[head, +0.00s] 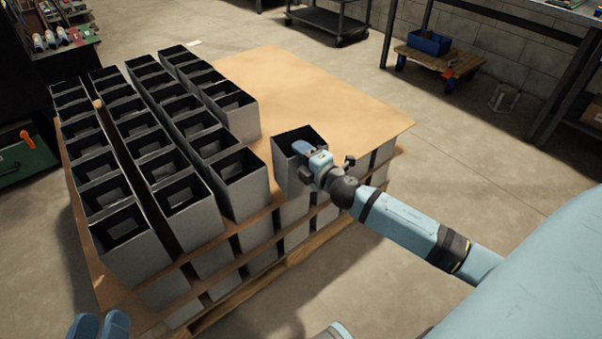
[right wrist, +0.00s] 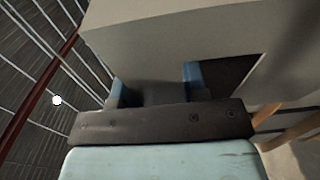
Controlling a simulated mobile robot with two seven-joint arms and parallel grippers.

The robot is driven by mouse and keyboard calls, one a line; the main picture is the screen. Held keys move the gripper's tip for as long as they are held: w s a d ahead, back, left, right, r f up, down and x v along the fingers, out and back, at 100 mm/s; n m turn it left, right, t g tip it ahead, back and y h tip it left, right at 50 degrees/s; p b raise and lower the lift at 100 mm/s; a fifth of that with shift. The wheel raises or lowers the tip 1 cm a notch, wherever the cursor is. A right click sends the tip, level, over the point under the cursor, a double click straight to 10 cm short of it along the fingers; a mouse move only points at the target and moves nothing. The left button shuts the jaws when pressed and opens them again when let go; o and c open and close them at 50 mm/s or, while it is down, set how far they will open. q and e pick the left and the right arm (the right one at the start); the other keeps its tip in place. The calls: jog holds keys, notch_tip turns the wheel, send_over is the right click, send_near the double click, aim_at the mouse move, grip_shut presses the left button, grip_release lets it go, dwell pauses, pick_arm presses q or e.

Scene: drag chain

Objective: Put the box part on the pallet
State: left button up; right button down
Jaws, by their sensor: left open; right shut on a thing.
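The box part (head: 289,170) is a grey, open-topped metal box at the near right edge of the pallet's top sheet. My right gripper (head: 306,150) is shut on its rim. In the right wrist view the box part's pale wall (right wrist: 190,40) fills the upper middle, with the blue fingers of my right gripper (right wrist: 153,88) against it. The box looks upright; whether its base touches the sheet is hidden. The pallet (head: 345,85) is a stack with brown sheets between layers of boxes. My left gripper (head: 98,326) shows only its blue fingertips at the bottom left, open and empty.
Several rows of like grey boxes (head: 122,232) stand on the left part of the top sheet. The sheet's back right area is bare. A dark cart (head: 325,22), a wooden dolly with a blue bin (head: 429,42) and a workbench stand beyond, with clear floor between.

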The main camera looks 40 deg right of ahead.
pick_arm(q)
notch_tip(320, 180, down, 4)
jog(key=shift+d+r+g+b, duration=0.1)
jog(key=shift+r+g+b, duration=0.15)
jog(key=shift+g+b, duration=0.7)
pick_arm(e)
notch_tip(320, 180, down, 4)
jog(key=shift+f, duration=0.1)
pick_arm(q)
jog(key=shift+t, duration=0.25)
pick_arm(e)
jog(key=shift+f+b, duration=0.15)
jog(key=shift+b, duration=0.25)
pick_arm(q)
jog(key=shift+m, duration=0.3)
pick_arm(e)
jog(key=c, duration=0.6)
grip_release()
jog(key=shift+c, duration=0.2)
pick_arm(q)
jog(key=shift+r, duration=0.1)
